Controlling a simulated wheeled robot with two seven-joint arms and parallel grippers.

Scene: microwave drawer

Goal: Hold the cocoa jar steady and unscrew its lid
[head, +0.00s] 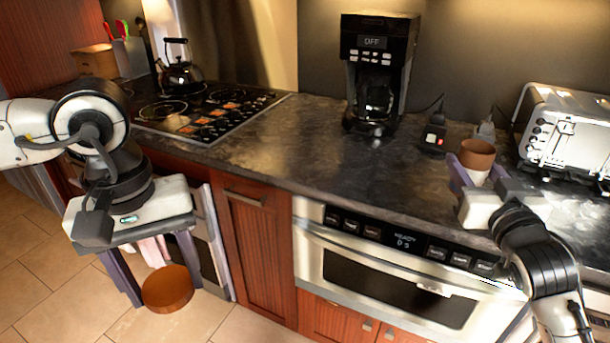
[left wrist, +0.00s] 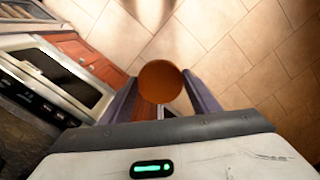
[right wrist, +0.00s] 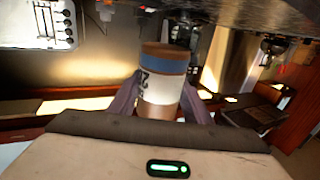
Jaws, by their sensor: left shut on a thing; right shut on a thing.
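The cocoa jar (head: 476,160) is in my right gripper (head: 478,172), held at the counter's front edge on the right. In the right wrist view the jar (right wrist: 161,92) shows a white label with dark print, a blue band and a brown end, with a finger on each side. A round orange-brown lid (head: 166,287) is in my left gripper (head: 167,276), well away from the jar and low in front of the cabinets. The lid (left wrist: 160,80) also shows between the fingers in the left wrist view. The jar's top looks brown in the head view.
A coffee maker (head: 376,75), a toaster oven (head: 565,130) and a stove with a kettle (head: 179,70) stand on the dark counter (head: 300,140). The microwave drawer (head: 400,280) is below it, shut. The middle of the counter is clear.

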